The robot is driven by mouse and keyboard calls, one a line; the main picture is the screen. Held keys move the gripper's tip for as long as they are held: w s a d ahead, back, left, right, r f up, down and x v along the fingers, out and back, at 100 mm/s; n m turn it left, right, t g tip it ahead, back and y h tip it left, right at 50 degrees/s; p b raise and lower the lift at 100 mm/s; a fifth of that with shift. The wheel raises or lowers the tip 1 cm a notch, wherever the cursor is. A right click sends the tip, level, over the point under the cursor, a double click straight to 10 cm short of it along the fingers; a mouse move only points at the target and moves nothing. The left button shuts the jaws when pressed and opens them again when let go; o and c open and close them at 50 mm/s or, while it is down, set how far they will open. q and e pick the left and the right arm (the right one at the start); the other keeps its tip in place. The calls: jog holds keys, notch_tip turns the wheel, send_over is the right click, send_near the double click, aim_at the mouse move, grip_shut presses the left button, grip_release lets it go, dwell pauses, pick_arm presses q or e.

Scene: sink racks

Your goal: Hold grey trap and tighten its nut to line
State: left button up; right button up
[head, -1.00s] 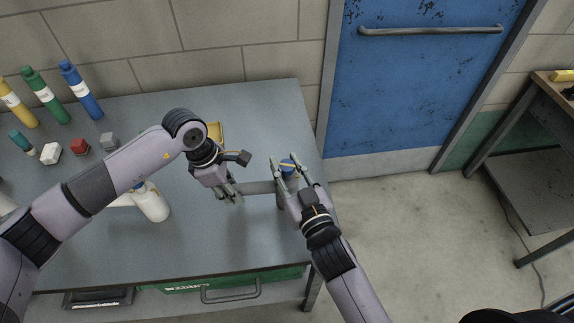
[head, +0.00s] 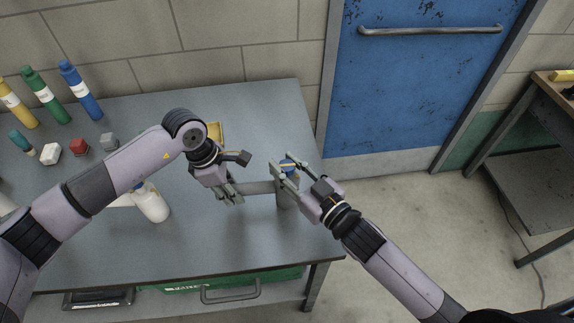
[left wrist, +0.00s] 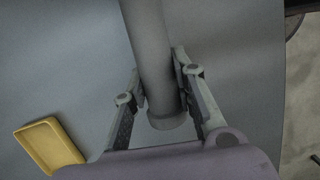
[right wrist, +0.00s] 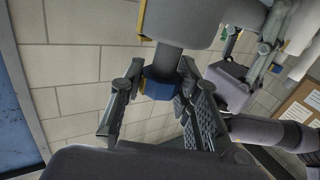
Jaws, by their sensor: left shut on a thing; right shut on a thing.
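The grey trap (head: 258,187) is held above the workbench, its pipe running sideways between my two grippers. My left gripper (head: 233,192) is shut on the trap's grey pipe; the left wrist view shows the pipe (left wrist: 150,45) between both fingers. The blue nut (head: 287,168) sits at the trap's right end. My right gripper (head: 284,172) is shut on it, with one finger on each side. In the right wrist view the nut (right wrist: 160,88) is between the fingertips, with a yellow mark at its left edge. Whether this mark meets the line cannot be told.
A yellow tray (head: 216,133) lies behind my left gripper. A white bottle (head: 151,203) stands under my left arm. Several bottles and small blocks stand at the bench's left. The bench's right edge is near my right gripper, with a blue door (head: 420,80) beyond.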

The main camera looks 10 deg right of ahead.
jog(key=o, duration=1.2)
jog(key=v, duration=1.2)
pick_arm(q)
jog(key=o, duration=1.1)
jog(key=shift+o, duration=0.2)
jog(key=v, duration=1.2)
